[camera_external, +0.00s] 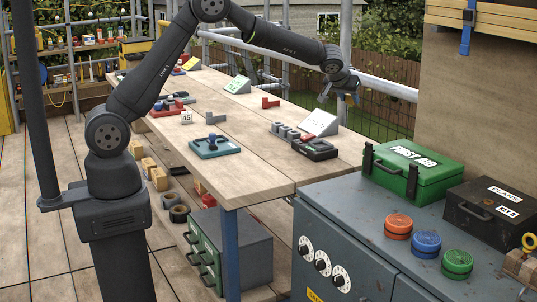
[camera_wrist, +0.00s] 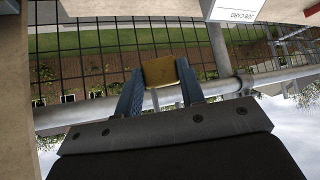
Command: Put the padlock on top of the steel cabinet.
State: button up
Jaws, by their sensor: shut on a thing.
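My gripper (camera_external: 340,97) is raised above the far right side of the workbench, near the railing. In the wrist view its two blue fingers (camera_wrist: 159,88) are shut on a brass-coloured block, which I take to be the padlock (camera_wrist: 160,71). Its shackle cannot be made out clearly, and the padlock is too small to tell apart in the external view. The steel cabinet (camera_external: 345,215) is blue-grey with several dials on its front. It stands at the front right, well away from my gripper.
On the cabinet stand a green first aid box (camera_external: 413,170), a black box (camera_external: 485,208) and red, blue and green round lids (camera_external: 427,241). Its near left top looks clear. The workbench (camera_external: 255,165) holds trays, blocks and a sloped card stand (camera_external: 320,123). A railing runs behind.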

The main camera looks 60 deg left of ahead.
jog(key=shift+m+t+h, duration=0.3)
jog(key=shift+m+h, duration=0.4)
jog(key=shift+m, duration=0.2)
jog(key=s+d, duration=0.4)
jog(key=d, duration=0.6)
jog(key=s+d, duration=0.4)
jog(key=d, duration=0.6)
jog(key=s+d, duration=0.5)
jog(key=d, duration=0.5)
jog(key=shift+r, duration=0.35)
jog(key=s+d+r+m+h, duration=0.1)
jog(key=s+d+r+m, duration=0.1)
jog(key=s+d, duration=1.55)
jog(key=x, duration=0.5)
jog(key=a+x, duration=0.1)
jog(key=x, duration=0.5)
jog(key=s+a+x, duration=0.1)
jog(key=x, duration=0.4)
jog(key=shift+a+f, duration=0.3)
jog(key=shift+f, duration=2.15)
jog(key=shift+f, duration=0.1)
